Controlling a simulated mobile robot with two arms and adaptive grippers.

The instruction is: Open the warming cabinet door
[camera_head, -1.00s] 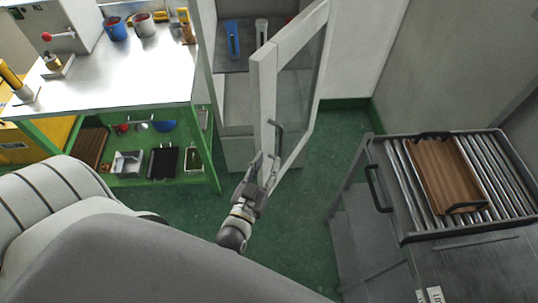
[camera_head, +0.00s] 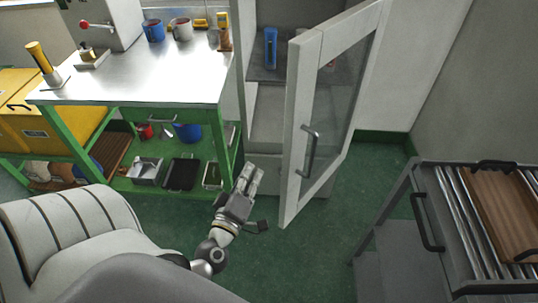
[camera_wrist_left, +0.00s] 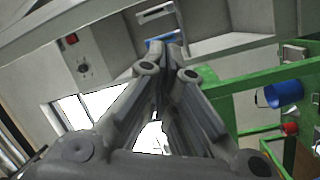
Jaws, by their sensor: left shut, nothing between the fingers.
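The warming cabinet door (camera_head: 304,116) is a white frame with a glass pane. It stands wide open, swung out to the right of the cabinet opening. Its curved grey handle (camera_head: 310,152) is on the face toward me. My left gripper (camera_head: 250,178) is shut and empty, left of the door's free edge and apart from the handle. In the left wrist view its fingers (camera_wrist_left: 165,60) are together. The cabinet inside shows a shelf (camera_head: 262,75) with a blue item (camera_head: 270,48) on it. My right gripper is not in view.
A green-framed workbench (camera_head: 150,80) with cups on top and trays below stands left of the cabinet. A roller table (camera_head: 435,180) with a brown tray (camera_head: 505,215) is at the right. Green floor (camera_head: 310,250) is clear between them.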

